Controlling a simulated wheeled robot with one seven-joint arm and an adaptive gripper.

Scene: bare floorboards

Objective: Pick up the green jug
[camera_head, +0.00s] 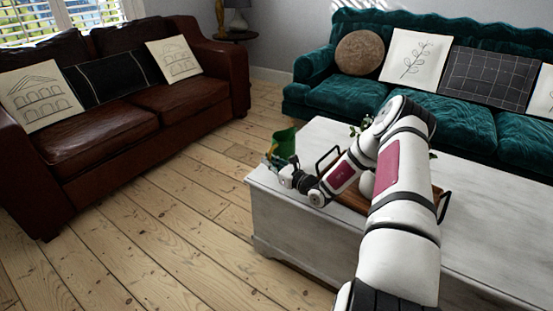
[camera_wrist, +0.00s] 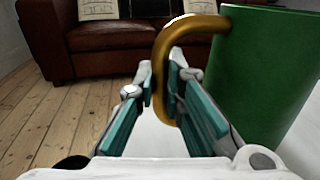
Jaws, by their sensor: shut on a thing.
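The green jug (camera_head: 284,143) is at the near left end of the white table in the head view, beyond my gripper (camera_head: 276,166). In the wrist view the green jug (camera_wrist: 262,75) fills the right side, with its body upright or nearly so. Its curved golden-brown handle (camera_wrist: 163,60) passes between the teal fingers of my gripper (camera_wrist: 162,88). The fingers are shut on the handle. Part of the jug's base is hidden by the gripper, and I cannot tell whether it touches the table.
The white table (camera_head: 285,232) holds a wooden tray (camera_head: 352,200) with dark handles, partly behind my arm. A brown leather sofa (camera_head: 190,98) stands at left and a teal sofa (camera_head: 345,97) behind. Bare floorboards (camera_head: 165,215) lie open between the brown sofa and the table.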

